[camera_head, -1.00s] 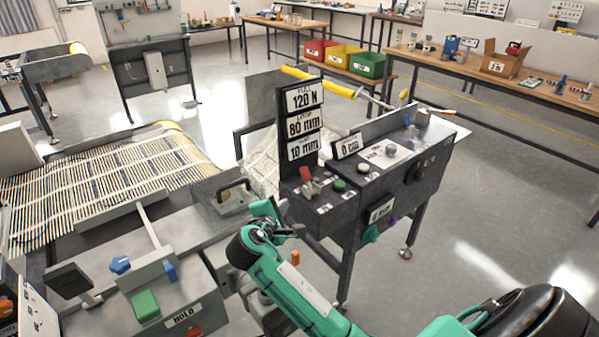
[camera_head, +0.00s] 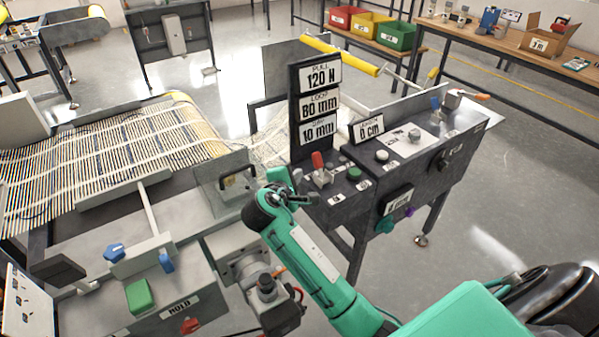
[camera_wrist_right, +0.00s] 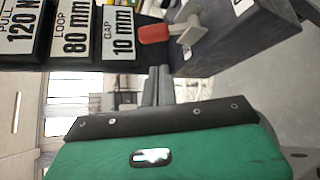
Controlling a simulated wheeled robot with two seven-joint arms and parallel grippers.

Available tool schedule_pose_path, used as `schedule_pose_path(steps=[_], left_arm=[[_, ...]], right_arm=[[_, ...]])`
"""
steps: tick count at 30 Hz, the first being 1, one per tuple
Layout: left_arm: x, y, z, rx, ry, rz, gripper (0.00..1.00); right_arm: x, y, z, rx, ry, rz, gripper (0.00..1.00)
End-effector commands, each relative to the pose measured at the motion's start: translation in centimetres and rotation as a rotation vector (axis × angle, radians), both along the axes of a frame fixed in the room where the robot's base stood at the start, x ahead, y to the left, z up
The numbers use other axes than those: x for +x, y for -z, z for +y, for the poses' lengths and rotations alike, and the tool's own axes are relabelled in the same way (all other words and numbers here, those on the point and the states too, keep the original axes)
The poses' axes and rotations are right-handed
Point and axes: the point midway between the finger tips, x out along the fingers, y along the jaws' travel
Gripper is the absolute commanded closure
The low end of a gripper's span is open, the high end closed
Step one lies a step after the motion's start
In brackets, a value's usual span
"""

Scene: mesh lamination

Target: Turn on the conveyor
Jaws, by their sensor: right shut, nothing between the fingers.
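The conveyor (camera_head: 110,160) carries a striped mesh at the left. Its control console (camera_head: 345,205) stands right of centre, with a red-handled lever (camera_head: 318,162), a green button (camera_head: 354,173) and a white knob (camera_head: 382,155) on top. The red lever (camera_wrist_right: 153,33) shows close in the right wrist view, beside the 10 mm sign. My right gripper (camera_head: 285,190) is shut and empty, just left of the console's front corner, apart from the lever as far as I can tell. My left gripper is not in view.
A sign board (camera_head: 316,100) rises behind the lever. A front panel marked HOLD (camera_head: 180,308) has a large green button (camera_head: 139,296), blue knobs and a red switch. A grey guard with a black handle (camera_head: 238,180) stands left of my gripper. Floor at right is clear.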

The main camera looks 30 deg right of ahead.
Motion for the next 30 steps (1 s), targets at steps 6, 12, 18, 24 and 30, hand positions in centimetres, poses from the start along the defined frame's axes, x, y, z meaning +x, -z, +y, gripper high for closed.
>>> schedule_pose_path(steps=[6, 12, 18, 24, 30], left_arm=[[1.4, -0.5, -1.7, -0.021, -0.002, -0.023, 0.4], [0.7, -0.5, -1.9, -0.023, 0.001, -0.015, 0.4], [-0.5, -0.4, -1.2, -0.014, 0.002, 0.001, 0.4], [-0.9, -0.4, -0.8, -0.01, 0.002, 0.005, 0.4], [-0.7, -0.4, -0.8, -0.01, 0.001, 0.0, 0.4]], right_arm=[[2.5, 1.1, -3.1, -0.002, 0.002, 0.002, 1.0], [4.3, 2.1, -5.2, -0.001, 0.0, 0.002, 1.0], [5.0, 2.6, -6.1, 0.0, -0.001, 0.0, 1.0], [5.0, 2.6, -6.1, 0.0, -0.001, 0.0, 1.0], [5.0, 2.6, -6.1, 0.001, -0.001, -0.004, 1.0]])
